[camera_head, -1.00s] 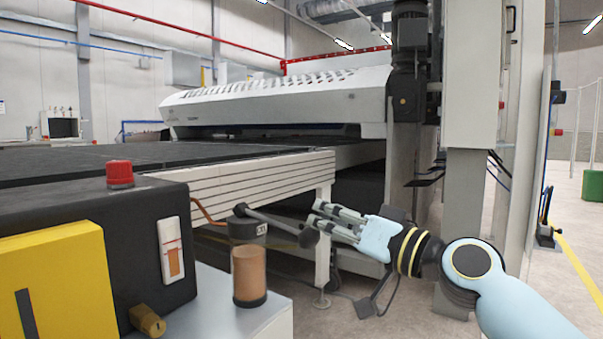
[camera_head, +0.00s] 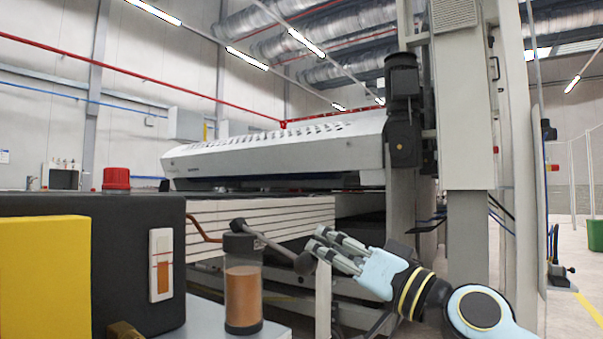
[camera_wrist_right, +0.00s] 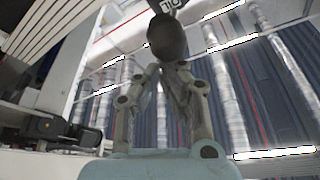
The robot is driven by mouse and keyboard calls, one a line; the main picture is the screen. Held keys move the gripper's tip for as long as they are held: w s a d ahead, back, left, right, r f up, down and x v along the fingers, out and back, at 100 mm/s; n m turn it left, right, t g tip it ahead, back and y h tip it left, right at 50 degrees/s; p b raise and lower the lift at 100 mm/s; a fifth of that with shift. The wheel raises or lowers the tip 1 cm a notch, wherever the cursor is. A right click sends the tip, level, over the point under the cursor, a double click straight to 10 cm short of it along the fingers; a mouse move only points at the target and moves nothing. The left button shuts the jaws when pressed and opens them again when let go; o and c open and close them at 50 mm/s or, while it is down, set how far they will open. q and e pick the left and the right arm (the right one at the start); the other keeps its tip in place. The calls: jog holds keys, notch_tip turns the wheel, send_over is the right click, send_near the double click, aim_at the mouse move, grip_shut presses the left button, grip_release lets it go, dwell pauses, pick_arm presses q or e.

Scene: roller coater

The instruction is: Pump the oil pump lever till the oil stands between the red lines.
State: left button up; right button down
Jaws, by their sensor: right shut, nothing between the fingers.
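The oil pump (camera_head: 243,297) is a clear cylinder with a dark cap, partly filled with brown oil. Its lever (camera_head: 270,243) slopes down to the right and ends in a dark ball knob (camera_head: 305,263). A white sight gauge (camera_head: 161,265) with fine red marks sits on the black tank; brown oil shows in its lower part, but the exact level against the marks is too small to tell. My right gripper (camera_head: 316,248) is shut and empty, its fingertips close beside the knob. In the right wrist view the knob (camera_wrist_right: 167,37) is just beyond the fingertips. My left gripper is not in view.
The black tank (camera_head: 130,240) carries a red cap (camera_head: 116,178) and a yellow block (camera_head: 45,275) in front. The large white coater machine (camera_head: 275,150) stands behind. A grey post (camera_head: 468,220) rises behind my right arm.

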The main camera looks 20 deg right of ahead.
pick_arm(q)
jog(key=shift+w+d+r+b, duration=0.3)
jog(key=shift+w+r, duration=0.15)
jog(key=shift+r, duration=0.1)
pick_arm(e)
jog(key=shift+f, duration=0.2)
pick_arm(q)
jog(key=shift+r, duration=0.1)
pick_arm(e)
notch_tip(320, 180, up, 4)
jog(key=w+d+p, duration=0.1)
jog(key=p, duration=0.2)
pick_arm(q)
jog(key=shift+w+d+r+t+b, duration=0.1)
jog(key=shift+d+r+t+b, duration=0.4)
jog(key=shift+b, duration=1.35)
pick_arm(e)
jog(key=v, duration=1)
jog(key=shift+d, duration=0.2)
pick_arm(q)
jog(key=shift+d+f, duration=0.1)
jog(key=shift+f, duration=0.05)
